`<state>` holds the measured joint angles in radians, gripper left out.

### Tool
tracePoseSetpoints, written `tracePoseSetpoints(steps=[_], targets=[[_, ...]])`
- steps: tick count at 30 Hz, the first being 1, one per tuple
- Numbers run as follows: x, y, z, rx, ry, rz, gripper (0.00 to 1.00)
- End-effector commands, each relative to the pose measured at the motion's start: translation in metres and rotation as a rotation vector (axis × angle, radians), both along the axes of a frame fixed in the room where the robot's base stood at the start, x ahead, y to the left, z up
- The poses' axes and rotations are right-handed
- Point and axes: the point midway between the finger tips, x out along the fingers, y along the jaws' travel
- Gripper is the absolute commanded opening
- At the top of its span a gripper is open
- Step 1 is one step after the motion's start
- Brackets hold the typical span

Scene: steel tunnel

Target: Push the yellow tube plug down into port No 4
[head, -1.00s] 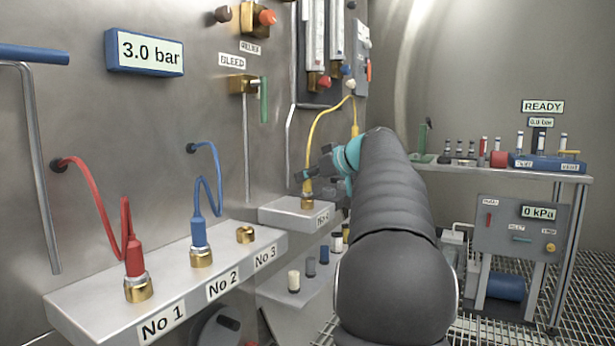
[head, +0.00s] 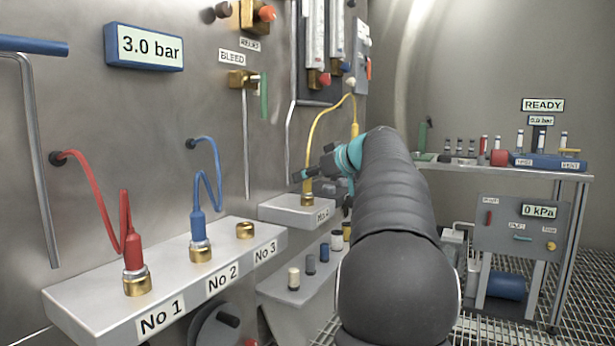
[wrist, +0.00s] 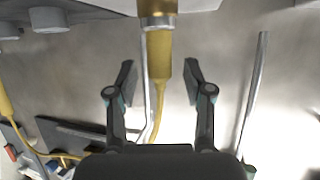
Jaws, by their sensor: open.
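The yellow tube plug (head: 307,187) stands upright at the brass port No 4 (head: 307,201) on its small grey block (head: 280,209). A yellow tube (head: 316,122) loops up from it to the wall. In the wrist view the yellow plug (wrist: 159,55) points to the brass collar (wrist: 158,21) at the top edge. My gripper (head: 318,166) is at the plug; in the wrist view my gripper (wrist: 160,78) is open, one finger each side of the plug, with gaps showing. I cannot tell how deep the plug sits.
A red plug (head: 133,250) and a blue plug (head: 199,230) stand in ports No 1 and No 2 on the near block (head: 90,290). Port No 3 (head: 245,230) is empty. Several small caps stand on a lower ledge (head: 275,287). The steel wall is close behind.

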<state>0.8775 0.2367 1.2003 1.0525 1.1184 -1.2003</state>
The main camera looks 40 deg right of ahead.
Motion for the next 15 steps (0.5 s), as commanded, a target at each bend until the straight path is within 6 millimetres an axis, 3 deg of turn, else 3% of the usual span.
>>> tracePoseSetpoints(steps=[15], targets=[[-0.084,-0.012,0.035,0.0,-0.001,-0.003,0.52]])
